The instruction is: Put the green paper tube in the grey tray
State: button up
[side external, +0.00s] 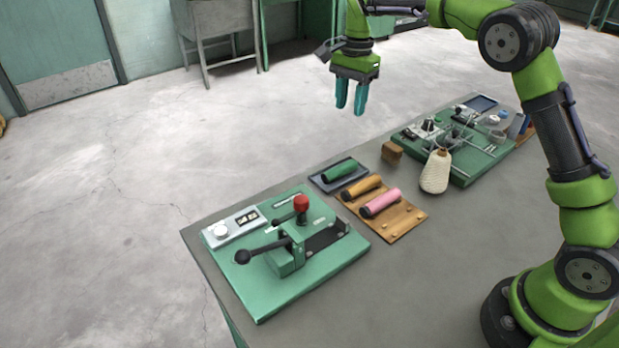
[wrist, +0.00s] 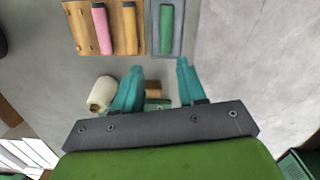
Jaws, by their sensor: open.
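The green paper tube (side external: 339,169) lies in the grey tray (side external: 318,184) on the table. In the wrist view the green tube (wrist: 166,28) rests lengthwise inside the grey tray (wrist: 178,50), at the top. My gripper (side external: 350,110) is raised above the table, its two teal fingers apart with nothing between them. In the wrist view my gripper (wrist: 157,68) points toward the tray and is clear of the tube.
A wooden board (side external: 408,222) beside the tray holds an orange tube (side external: 362,187) and a pink tube (side external: 381,203). A lever machine (side external: 290,250) stands at the left. A cream yarn cone (side external: 435,172), a brown block (side external: 392,152) and a green fixture (side external: 470,172) stand to the right.

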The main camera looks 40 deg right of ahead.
jog(key=s+a+r+n+t+y, duration=0.1)
jog(key=s+r+n+t, duration=0.15)
jog(key=s+r, duration=0.4)
jog(key=s+a+r+n+t, duration=0.2)
jog(key=s+r+n, duration=0.15)
jog(key=s, duration=0.55)
jog(key=s+a+f+n+t, duration=0.1)
jog(key=s+f+n, duration=0.1)
jog(key=s, duration=0.4)
jog(key=s+f+n+t, duration=0.2)
jog(key=s+f+n, duration=0.1)
jog(key=s, duration=0.3)
jog(key=shift+a+n, duration=0.35)
jog(key=shift+n, duration=0.05)
jog(key=shift+s, duration=0.1)
